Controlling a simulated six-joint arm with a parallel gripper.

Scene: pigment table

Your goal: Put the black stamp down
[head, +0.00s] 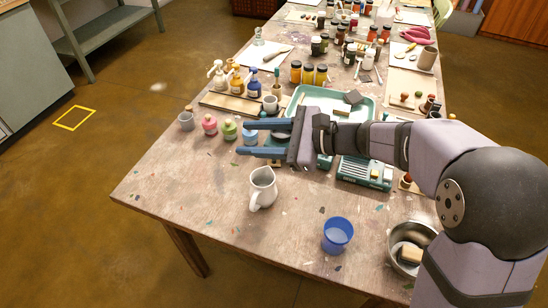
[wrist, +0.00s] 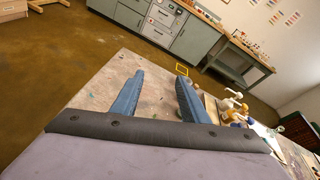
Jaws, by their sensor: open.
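My gripper (head: 243,137) reaches left over the table, its two blue fingers apart with nothing held between them. In the wrist view my gripper (wrist: 160,78) is also open and empty, pointing across the table's edge. I cannot clearly pick out a black stamp in either view. Small knob-handled pieces, possibly stamps, stand at the right: a dark one (head: 428,104) on the right side of the table and a brown-knobbed one (head: 406,180) beside a teal box. Parts of the table behind my arm are hidden.
A white jug (head: 263,188), a blue cup (head: 338,235) and a metal bowl (head: 399,262) stand in front. Small pink (head: 209,125) and green (head: 230,130) pots are near my fingers. A teal tray (head: 364,112) lies behind my gripper. The front-left tabletop (head: 175,180) is clear.

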